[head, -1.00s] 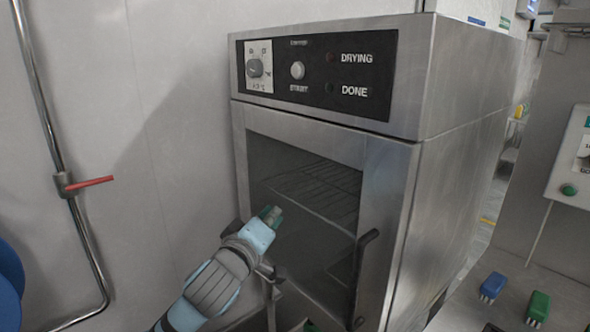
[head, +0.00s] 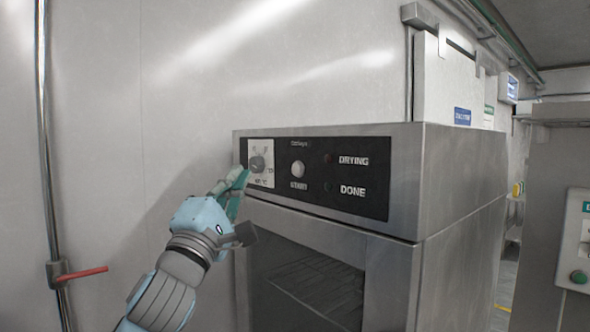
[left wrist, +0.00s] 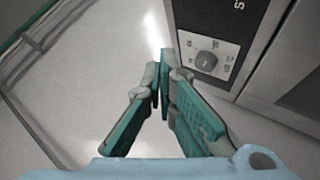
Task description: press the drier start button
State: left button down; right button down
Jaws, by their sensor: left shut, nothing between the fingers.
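The drier (head: 400,245) is a steel cabinet with a dark control panel (head: 370,205) on its upper front. The round, pale start button (head: 298,168) sits on the panel above the START label, right of a temperature dial (head: 257,163). My left gripper (head: 243,178) is shut and empty at the panel's left edge, beside the dial and left of the button. In the left wrist view its green fingers (left wrist: 163,60) meet at the tips, with the dial (left wrist: 206,61) to their right. The start button itself is not clearly visible there. My right gripper is not in view.
DRYING (head: 327,159) and DONE (head: 327,188) lamps look dark. A pipe with a red valve handle (head: 82,273) runs down the left wall. A grey unit with a green button (head: 579,277) stands at right. The space before the panel's right part is clear.

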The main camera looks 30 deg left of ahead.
aim_at(296, 169)
pick_arm(q)
jog(key=w+d+p, duration=0.2)
jog(key=w+p, duration=0.4)
jog(key=w, duration=0.2)
jog(key=shift+w+d+p, duration=0.15)
jog(key=shift+d+p, duration=0.1)
jog(key=shift+p, duration=0.15)
dwell(1.1)
jog(key=shift+w+d, duration=0.15)
jog(key=shift+w, duration=0.25)
jog(key=shift+w+d, duration=0.1)
jog(key=shift+w, duration=0.3)
dwell(0.8)
jog(key=shift+s+a+b, duration=0.25)
jog(key=shift+s+b, duration=0.55)
jog(key=shift+s, duration=0.05)
